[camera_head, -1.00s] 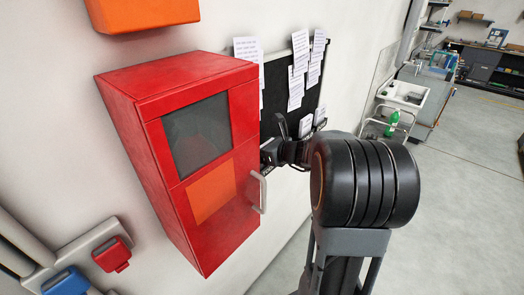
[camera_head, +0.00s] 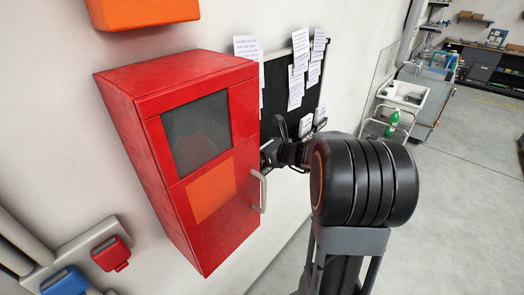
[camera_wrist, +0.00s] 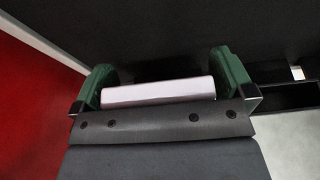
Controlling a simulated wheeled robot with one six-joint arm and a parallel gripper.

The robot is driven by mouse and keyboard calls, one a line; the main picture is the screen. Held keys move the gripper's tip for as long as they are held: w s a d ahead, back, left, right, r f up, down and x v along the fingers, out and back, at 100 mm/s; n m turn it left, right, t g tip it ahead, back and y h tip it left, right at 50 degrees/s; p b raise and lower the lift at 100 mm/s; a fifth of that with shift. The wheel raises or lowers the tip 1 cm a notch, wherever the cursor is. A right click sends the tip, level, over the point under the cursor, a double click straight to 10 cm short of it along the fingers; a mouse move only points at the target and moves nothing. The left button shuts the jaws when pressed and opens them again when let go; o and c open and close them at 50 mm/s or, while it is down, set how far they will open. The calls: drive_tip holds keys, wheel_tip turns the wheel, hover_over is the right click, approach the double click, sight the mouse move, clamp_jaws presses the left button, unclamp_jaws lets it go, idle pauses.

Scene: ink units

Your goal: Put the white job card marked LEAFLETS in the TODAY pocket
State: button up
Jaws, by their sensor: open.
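My gripper (camera_wrist: 162,80) is open in the wrist view, with a green-lined finger on each side. A white card or block (camera_wrist: 158,92) shows edge-on between the fingers, and its face and any lettering are hidden. In the head view my gripper (camera_head: 276,142) is at the lower part of the black wall board (camera_head: 277,95), partly behind the red cabinet and my arm. Small white cards (camera_head: 305,125) stand at the board's lower right, just beyond the gripper. I cannot read LEAFLETS or TODAY anywhere.
The red cabinet (camera_head: 200,150) with its grey handle (camera_head: 260,190) juts from the wall close left of my gripper. Several printed sheets (camera_head: 297,88) hang on the board. Open floor (camera_head: 465,200) lies at right.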

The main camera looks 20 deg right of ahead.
drive_tip(key=shift+r, duration=0.35)
drive_tip(key=b+v, duration=0.1)
drive_tip(key=v, duration=1.1)
drive_tip(key=shift+f, duration=0.15)
